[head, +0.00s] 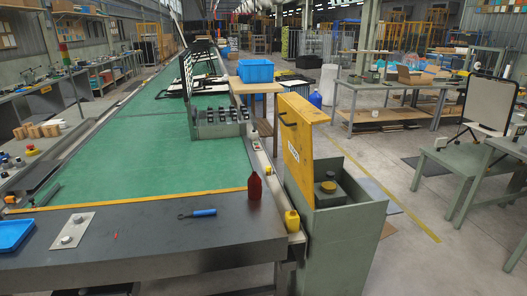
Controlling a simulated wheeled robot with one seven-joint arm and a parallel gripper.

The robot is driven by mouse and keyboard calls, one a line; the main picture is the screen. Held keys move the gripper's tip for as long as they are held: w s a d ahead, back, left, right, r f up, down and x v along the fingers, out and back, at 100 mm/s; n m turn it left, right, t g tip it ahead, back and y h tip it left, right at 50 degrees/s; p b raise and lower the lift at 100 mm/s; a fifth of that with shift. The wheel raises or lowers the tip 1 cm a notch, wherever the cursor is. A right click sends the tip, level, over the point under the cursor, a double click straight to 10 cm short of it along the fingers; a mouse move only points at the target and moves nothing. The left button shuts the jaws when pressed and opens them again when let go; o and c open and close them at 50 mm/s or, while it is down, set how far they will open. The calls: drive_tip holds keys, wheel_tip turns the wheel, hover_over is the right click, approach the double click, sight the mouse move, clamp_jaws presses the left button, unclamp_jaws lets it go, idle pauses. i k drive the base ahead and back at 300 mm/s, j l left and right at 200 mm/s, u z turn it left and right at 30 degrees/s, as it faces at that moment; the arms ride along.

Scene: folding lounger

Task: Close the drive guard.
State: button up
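The drive guard (299,150) is a yellow panel with a dark handle and a small white label. It stands raised, nearly upright, along the left side of a grey-green box (345,245). The box's top is open. Inside it I see a grey-green housing and a round part with a yellow top (328,187). The lower edge of the guard meets the box rim; the hinge itself is not clear. My gripper does not show in the head view.
Left of the guard runs a green-topped bench (130,150) with a dark front end. Floor right of the box is open up to a green bench (450,165).

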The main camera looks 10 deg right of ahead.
sight(298, 116)
drive_tip(key=i+l, duration=0.2)
drive_tip(key=i+l+u, duration=0.2)
drive_tip(key=l+u, duration=0.2)
drive_tip(key=i+l+u, duration=0.2)
drive_tip(key=l+u, duration=0.25)
drive_tip(key=i+l+u, duration=0.1)
drive_tip(key=l+u, duration=0.7)
drive_tip(key=i+l, duration=0.05)
